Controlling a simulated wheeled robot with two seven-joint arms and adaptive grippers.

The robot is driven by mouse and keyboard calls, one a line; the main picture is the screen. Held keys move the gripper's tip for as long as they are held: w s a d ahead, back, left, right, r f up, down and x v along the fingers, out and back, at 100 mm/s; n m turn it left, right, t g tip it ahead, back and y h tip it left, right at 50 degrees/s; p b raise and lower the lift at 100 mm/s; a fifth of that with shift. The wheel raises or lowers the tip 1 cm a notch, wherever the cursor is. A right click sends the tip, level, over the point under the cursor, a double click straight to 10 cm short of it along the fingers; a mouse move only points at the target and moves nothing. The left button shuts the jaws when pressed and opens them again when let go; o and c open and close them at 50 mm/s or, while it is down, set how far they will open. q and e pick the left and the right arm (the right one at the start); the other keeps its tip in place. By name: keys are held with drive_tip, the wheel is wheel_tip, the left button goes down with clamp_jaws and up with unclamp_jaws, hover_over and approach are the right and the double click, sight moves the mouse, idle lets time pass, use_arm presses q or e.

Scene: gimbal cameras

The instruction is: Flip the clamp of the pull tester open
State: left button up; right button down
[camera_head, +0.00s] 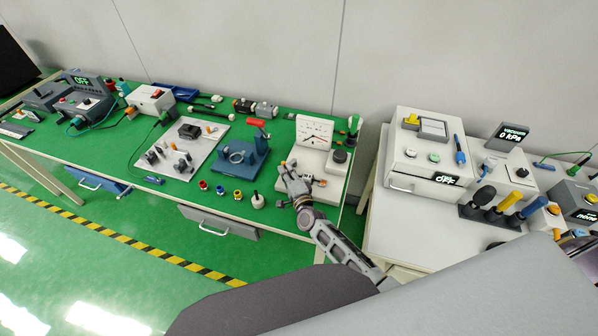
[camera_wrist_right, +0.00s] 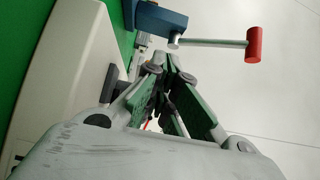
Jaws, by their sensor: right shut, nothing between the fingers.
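The white unit with a dial face (camera_head: 315,131) and a pale base (camera_head: 331,185), which looks like the pull tester, stands at the right end of the green bench. My right gripper (camera_head: 286,172) is over the front left part of this base; my arm hides part of it. Its clamp is too small to make out in the head view. In the right wrist view the gripper (camera_wrist_right: 168,62) is shut and empty. Beyond its tips a blue block (camera_wrist_right: 160,18) carries a metal rod with a red end (camera_wrist_right: 254,45). Whether the fingers touch anything cannot be told. My left gripper is not in view.
A blue fixture (camera_head: 231,166) with a red handle (camera_head: 256,123) stands left of the tester. Small coloured parts (camera_head: 220,190) and a white knobbed piece (camera_head: 257,201) lie near the bench's front edge. A gap separates the white table (camera_head: 400,230) at right.

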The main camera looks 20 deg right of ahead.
drive_tip(key=shift+w+a+f+b, duration=0.1)
drive_tip(key=shift+w+a+b, duration=0.6)
drive_tip(key=shift+w+a, duration=0.45)
drive_tip(key=shift+w+a+b, duration=0.1)
drive_tip(key=shift+w+b, duration=0.4)
drive_tip(key=shift+w, duration=0.35)
drive_tip(key=shift+a, duration=0.15)
drive_tip(key=shift+s, duration=0.2)
drive_tip(key=shift+s+d, duration=0.25)
drive_tip(key=shift+s, duration=1.55)
drive_tip(key=shift+s+d, duration=0.2)
drive_tip(key=shift+s, duration=1.55)
